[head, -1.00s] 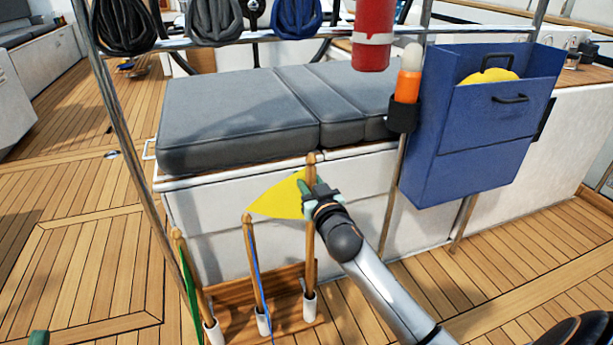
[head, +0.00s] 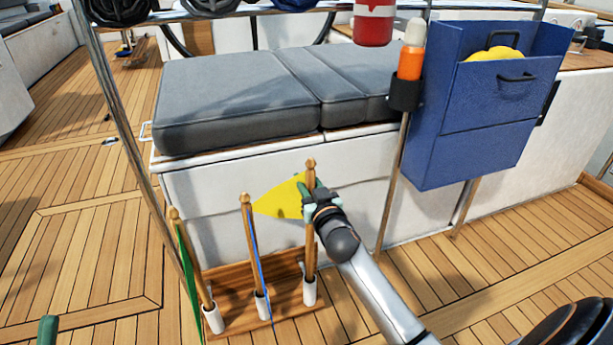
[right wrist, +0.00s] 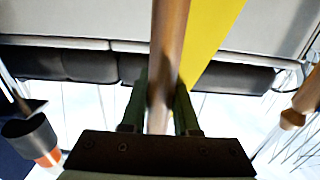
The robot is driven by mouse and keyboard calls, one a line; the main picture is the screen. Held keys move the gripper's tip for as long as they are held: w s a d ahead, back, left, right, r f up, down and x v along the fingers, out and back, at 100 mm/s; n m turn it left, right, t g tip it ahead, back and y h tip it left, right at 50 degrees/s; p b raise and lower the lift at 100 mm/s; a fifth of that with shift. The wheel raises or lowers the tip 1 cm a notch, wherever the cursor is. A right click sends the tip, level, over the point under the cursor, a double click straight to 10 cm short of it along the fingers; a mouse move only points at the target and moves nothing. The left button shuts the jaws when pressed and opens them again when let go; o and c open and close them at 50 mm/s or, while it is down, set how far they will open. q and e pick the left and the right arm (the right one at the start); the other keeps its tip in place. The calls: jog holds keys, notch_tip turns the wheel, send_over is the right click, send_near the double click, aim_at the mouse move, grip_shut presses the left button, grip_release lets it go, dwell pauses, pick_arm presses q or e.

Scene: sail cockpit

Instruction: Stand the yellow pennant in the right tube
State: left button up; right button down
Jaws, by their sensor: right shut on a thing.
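The yellow pennant (head: 280,197) hangs to the left of its wooden staff (head: 310,245), which stands nearly upright. My right gripper (head: 314,196) is shut on the staff's upper part, just below the knob. In the right wrist view the staff (right wrist: 167,60) runs between both fingers (right wrist: 160,108), with the yellow cloth (right wrist: 212,38) beside it. The staff's lower end meets the white right tube (head: 309,291) and appears to be inside it; its tip is hidden. A green tip of my left gripper (head: 47,331) shows at the lower left edge; its jaws are out of frame.
The wooden rack (head: 283,302) also holds a green pennant (head: 188,275) in the left tube and a blue pennant (head: 257,255) in the middle one. A grey-cushioned bench (head: 235,105) stands behind. A blue bag (head: 475,125) and an orange light (head: 410,62) are at right.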

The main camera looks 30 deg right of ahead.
jog(key=c, duration=0.6)
grip_release()
pick_arm(q)
jog(key=shift+s+a, duration=0.1)
jog(key=shift+s, duration=0.05)
pick_arm(e)
jog(key=shift+s, duration=0.1)
